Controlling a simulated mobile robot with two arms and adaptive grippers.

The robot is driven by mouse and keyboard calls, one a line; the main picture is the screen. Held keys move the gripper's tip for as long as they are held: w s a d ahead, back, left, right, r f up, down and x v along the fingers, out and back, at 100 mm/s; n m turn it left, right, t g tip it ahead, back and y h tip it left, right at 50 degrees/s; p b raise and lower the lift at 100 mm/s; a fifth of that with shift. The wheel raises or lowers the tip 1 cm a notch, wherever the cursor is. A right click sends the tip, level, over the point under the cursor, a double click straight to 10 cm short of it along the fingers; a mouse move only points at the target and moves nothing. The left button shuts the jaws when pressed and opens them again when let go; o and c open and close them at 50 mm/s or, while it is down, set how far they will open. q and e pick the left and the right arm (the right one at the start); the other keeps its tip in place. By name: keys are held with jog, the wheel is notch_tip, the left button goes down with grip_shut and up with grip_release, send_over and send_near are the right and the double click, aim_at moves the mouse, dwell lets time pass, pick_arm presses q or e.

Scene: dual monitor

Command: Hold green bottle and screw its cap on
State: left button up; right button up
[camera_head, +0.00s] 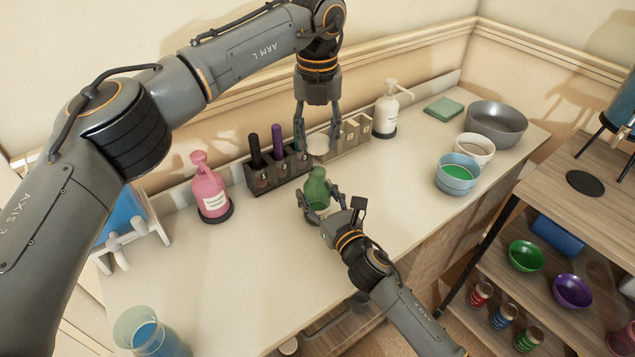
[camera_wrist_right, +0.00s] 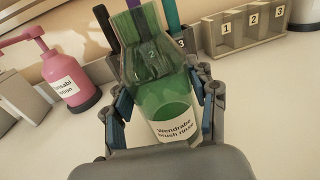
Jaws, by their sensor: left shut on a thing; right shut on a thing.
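The green bottle (camera_head: 317,188) stands roughly upright over the table, tilted slightly in the right wrist view (camera_wrist_right: 160,85), where its white label shows. My right gripper (camera_head: 328,204) is shut around the bottle's body, with a finger on each side (camera_wrist_right: 163,105). My left gripper (camera_head: 318,143) points down above the bottle and is shut on a pale round cap (camera_head: 319,147). The cap is apart from the bottle's neck, with a small gap visible between them in the head view. The cap does not show in the right wrist view.
A dark holder (camera_head: 276,174) with tall brushes and a numbered rack (camera_head: 352,138) stand just behind the bottle. A pink pump bottle (camera_head: 209,190) is left, and a white one (camera_head: 387,110) and bowls (camera_head: 458,174) are right.

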pick_arm(q)
send_over(317, 173)
jog(key=shift+f, duration=2.25)
jog(key=shift+f, duration=0.85)
jog(key=shift+f, duration=0.6)
